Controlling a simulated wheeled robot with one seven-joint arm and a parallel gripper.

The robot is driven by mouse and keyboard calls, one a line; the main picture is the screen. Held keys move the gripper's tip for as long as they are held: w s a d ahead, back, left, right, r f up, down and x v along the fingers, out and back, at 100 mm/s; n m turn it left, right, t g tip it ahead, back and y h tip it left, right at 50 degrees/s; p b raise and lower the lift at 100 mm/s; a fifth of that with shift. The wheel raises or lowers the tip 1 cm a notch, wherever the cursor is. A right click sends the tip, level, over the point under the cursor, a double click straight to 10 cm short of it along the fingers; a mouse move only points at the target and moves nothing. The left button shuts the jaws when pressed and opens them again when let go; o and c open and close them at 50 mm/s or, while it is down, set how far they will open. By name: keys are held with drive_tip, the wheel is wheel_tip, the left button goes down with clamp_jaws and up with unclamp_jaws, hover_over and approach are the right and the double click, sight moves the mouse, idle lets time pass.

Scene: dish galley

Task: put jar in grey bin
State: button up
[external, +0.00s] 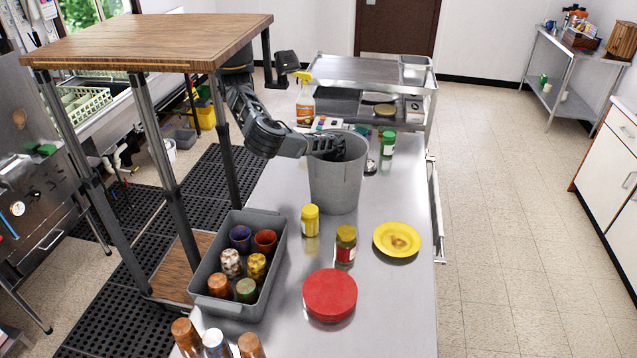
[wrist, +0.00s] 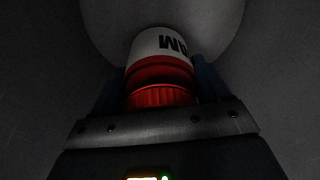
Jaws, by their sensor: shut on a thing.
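The grey bin (external: 336,188) stands upright on the steel counter, open at the top. My gripper (external: 338,152) reaches down through its mouth, and its fingertips are hidden by the wall in the external view. In the wrist view my gripper (wrist: 156,88) is shut on a jar (wrist: 160,70) with a red ribbed lid and a white label with dark letters. The jar is inside the bin, its lid end towards my wrist. Grey bin walls surround it. I cannot tell whether it touches the bottom.
In front of the bin are a yellow jar (external: 310,220), a red-labelled jar (external: 346,245), a yellow plate (external: 397,239) and a red round tin (external: 330,295). A grey crate (external: 222,307) with several cups is at left. A green jar (external: 387,145) and spray bottle (external: 305,106) stand behind.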

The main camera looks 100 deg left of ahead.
drive_tip(key=shift+f, duration=0.1)
drive_tip(key=o, duration=1.5)
drive_tip(key=r, duration=0.4)
drive_tip(key=a+r, duration=0.1)
drive_tip(key=r, duration=0.7)
drive_tip(key=shift+s+a, duration=0.3)
drive_tip(key=shift+s, duration=0.05)
